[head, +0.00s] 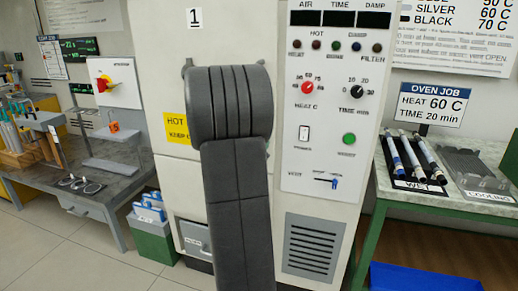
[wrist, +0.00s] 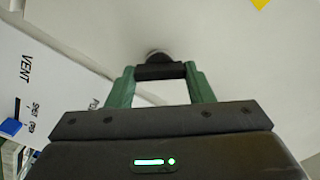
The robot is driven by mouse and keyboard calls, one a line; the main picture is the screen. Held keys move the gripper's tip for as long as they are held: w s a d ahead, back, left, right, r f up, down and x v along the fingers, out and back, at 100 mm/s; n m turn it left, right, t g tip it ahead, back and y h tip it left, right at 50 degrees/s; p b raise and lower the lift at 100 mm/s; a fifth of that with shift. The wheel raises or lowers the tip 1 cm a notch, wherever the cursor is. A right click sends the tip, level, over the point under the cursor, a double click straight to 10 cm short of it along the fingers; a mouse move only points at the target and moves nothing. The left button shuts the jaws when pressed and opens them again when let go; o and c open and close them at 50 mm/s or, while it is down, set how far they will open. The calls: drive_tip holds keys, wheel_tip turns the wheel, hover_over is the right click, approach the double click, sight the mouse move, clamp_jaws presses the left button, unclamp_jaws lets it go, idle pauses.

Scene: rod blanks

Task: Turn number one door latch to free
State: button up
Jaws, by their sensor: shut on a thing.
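The number one oven (head: 165,70) is a white cabinet with a "1" label (head: 194,18), seen in the head view. My dark grey arm stands in front of its door and hides the latch and my gripper there. In the wrist view the door latch (wrist: 160,71) is a short black bar lying across the picture, with a dark round hub behind it against the pale door. My gripper (wrist: 158,80) has its two green fingers at the two ends of the bar, shut on it. The latch's free or locked marking cannot be seen.
The control panel (head: 330,110) with knobs and a blue vent slider (head: 334,183) is right of my arm. A green-framed bench (head: 400,205) with rods on a WET rack stands at right, a blue bin (head: 425,278) below. A workbench (head: 90,190) stands at left.

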drive_tip(key=m+b, duration=0.6)
drive_tip(key=m, duration=0.2)
drive_tip(key=shift+f, duration=0.2)
drive_tip(key=shift+m, duration=0.3)
drive_tip(key=o, duration=1)
drive_tip(key=shift+d, duration=0.1)
drive_tip(key=shift+s, duration=0.1)
drive_tip(key=v, duration=1.3)
drive_tip(key=shift+s+p, duration=0.3)
drive_tip(key=shift+p, duration=0.1)
drive_tip(key=shift+w, duration=0.1)
